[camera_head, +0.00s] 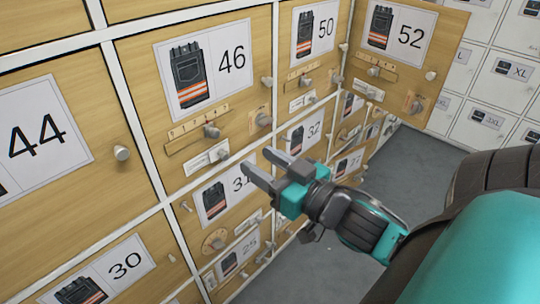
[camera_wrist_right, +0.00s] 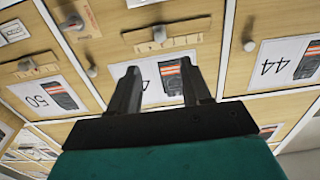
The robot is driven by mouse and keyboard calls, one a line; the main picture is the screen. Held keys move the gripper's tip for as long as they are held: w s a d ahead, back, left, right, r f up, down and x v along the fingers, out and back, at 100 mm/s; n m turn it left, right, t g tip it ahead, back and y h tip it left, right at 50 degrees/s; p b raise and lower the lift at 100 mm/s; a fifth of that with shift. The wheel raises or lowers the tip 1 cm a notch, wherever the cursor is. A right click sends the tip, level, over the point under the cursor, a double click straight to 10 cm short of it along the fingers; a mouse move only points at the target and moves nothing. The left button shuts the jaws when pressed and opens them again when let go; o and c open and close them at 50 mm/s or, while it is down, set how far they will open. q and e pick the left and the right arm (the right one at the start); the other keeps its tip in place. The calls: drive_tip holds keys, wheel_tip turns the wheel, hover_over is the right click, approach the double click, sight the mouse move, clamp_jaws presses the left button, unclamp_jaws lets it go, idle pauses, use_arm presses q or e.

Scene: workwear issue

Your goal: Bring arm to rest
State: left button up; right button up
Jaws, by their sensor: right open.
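My right gripper (camera_head: 266,172) reaches in from the right in the head view, in front of the wooden lockers. Its two fingers are apart and nothing is between them. In the right wrist view the same gripper (camera_wrist_right: 160,88) is open, with locker fronts behind it. The locker door 46 (camera_head: 255,92) is above the gripper, with a picture of dark trousers with orange stripes. The door 31 (camera_head: 241,218) is below and partly behind the fingers. My left gripper is not in view.
Round knobs such as the one on door 44 (camera_head: 121,153) stick out from the fronts. The door 52 (camera_head: 450,50) stands out at an angle at the upper right. White lockers (camera_head: 510,75) stand at the far right. The grey floor (camera_head: 420,160) is clear.

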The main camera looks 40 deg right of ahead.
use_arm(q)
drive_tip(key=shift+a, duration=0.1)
use_arm(e)
drive_tip(key=shift+s, duration=0.6)
drive_tip(key=s+a+f+n+g+y, duration=0.1)
drive_tip(key=a+f+g, duration=0.3)
drive_tip(key=a+f, duration=0.5)
drive_tip(key=s+a+f+n+g+y, duration=0.1)
drive_tip(key=a+f+g, duration=0.35)
drive_tip(key=f, duration=0.85)
use_arm(q)
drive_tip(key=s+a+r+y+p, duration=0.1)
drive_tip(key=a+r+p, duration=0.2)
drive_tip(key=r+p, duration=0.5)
drive_tip(key=p, duration=0.5)
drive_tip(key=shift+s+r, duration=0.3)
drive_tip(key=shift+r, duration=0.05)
use_arm(e)
wheel_tip(320, 180, up, 9)
drive_tip(key=s+d+t+h, duration=0.1)
drive_tip(key=d, duration=0.1)
drive_tip(key=shift+s+d+r, duration=0.15)
drive_tip(key=shift+s+d, duration=0.15)
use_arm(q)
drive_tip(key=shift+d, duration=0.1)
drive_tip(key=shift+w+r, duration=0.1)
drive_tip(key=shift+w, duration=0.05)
